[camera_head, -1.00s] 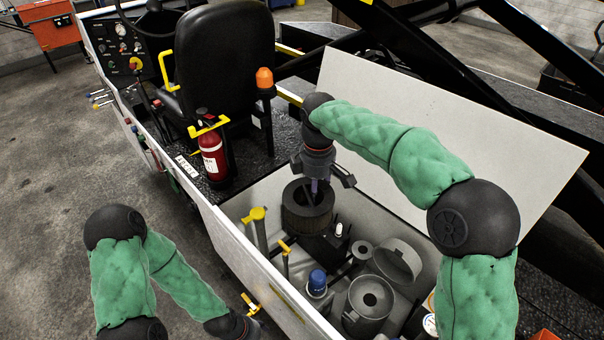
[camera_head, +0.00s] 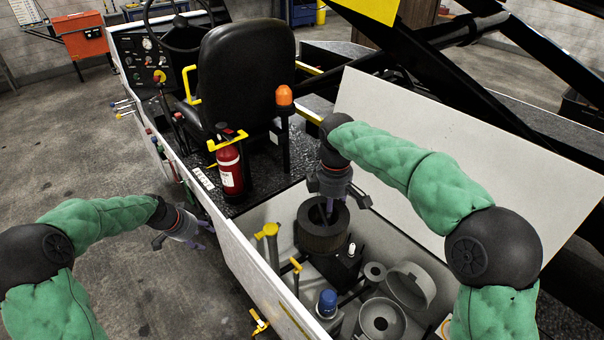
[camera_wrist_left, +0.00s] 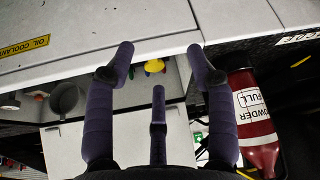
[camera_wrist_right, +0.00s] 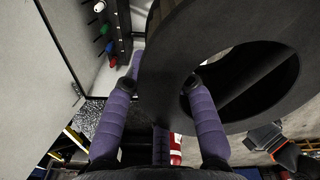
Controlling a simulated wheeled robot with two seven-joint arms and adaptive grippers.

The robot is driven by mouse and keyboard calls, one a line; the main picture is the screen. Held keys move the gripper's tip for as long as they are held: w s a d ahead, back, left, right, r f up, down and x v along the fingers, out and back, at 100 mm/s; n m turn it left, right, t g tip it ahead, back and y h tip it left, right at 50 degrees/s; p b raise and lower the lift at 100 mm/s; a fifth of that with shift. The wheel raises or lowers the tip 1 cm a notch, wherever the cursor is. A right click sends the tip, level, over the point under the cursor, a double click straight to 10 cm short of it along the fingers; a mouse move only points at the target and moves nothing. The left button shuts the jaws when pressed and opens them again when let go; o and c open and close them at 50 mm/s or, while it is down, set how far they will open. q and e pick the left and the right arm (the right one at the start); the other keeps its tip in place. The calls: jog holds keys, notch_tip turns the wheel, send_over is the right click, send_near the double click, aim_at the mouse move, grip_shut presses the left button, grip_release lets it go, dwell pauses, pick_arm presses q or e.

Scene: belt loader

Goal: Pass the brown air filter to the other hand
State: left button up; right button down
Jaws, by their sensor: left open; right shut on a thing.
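The brown air filter (camera_head: 322,238) is a dark ribbed ring with an open centre, seen over the open white compartment. My right gripper (camera_head: 330,208) is shut on its wall from above. In the right wrist view, one finger is in the hole of the filter (camera_wrist_right: 165,45) and the other is outside it. I cannot tell how high the filter hangs. My left gripper (camera_head: 204,236) is open and empty outside the compartment's near wall, left of the filter. In the left wrist view nothing is between its fingers (camera_wrist_left: 162,58).
The white compartment wall (camera_head: 262,283) stands between my left gripper and the filter. A red extinguisher (camera_head: 229,170) stands behind. A yellow-capped neck (camera_head: 268,231), a blue cap (camera_head: 327,302) and a grey canister (camera_head: 381,322) crowd the compartment. The raised lid (camera_head: 430,150) is behind my right arm.

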pick_arm(q)
jog(key=w+d+r+m+g, duration=0.1)
jog(key=w+d+r+m, duration=0.2)
jog(key=d+r+m, duration=0.4)
notch_tip(320, 180, up, 26)
jog(key=m+g+y, duration=0.3)
jog(key=m, duration=1.8)
send_over(303, 218)
notch_tip(303, 218, down, 12)
jog(key=shift+r, duration=0.15)
